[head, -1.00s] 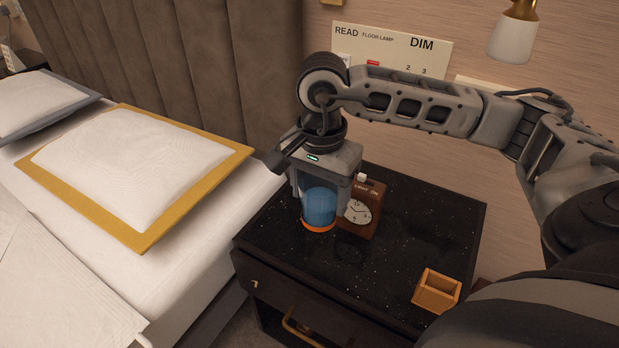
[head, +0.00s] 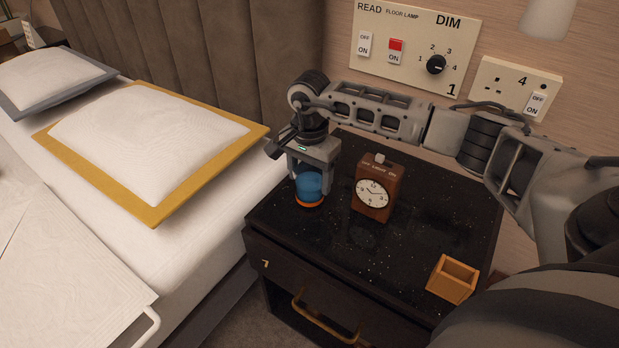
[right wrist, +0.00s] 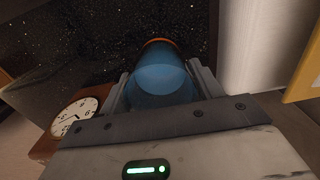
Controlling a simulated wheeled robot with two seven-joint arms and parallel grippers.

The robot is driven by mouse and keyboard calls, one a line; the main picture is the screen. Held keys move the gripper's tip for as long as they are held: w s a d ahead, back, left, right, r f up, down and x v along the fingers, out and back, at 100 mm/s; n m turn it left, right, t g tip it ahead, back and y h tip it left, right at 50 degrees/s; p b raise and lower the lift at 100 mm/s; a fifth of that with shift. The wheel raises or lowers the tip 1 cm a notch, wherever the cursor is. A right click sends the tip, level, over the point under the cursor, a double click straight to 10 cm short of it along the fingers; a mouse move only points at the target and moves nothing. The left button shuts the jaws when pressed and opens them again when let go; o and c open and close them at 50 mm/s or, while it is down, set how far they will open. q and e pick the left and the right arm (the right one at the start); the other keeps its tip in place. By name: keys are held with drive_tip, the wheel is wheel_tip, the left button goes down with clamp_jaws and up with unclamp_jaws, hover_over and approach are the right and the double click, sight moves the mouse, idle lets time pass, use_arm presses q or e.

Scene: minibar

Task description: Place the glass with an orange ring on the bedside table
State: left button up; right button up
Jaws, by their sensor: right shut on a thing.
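The blue glass with an orange ring (head: 309,188) is at the left back part of the black bedside table (head: 400,270), with the ring at its lower end. My right gripper (head: 312,180) points down and is shut on the glass. In the right wrist view the glass (right wrist: 160,78) sits between the two fingers of the gripper (right wrist: 160,90), its orange ring at the far end. The glass is at or just above the table top; I cannot tell whether it touches. My left gripper is not in view.
A brown clock (head: 373,190) stands close to the right of the glass. A small open wooden box (head: 452,280) is at the table's front right. The bed (head: 200,240) borders the table on the left. A switch panel (head: 412,45) is on the wall behind. The table's middle front is clear.

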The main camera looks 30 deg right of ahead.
drive_tip(key=shift+f, duration=0.25)
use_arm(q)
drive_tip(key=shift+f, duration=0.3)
use_arm(e)
drive_tip(key=shift+f, duration=0.2)
drive_tip(key=o, duration=1.2)
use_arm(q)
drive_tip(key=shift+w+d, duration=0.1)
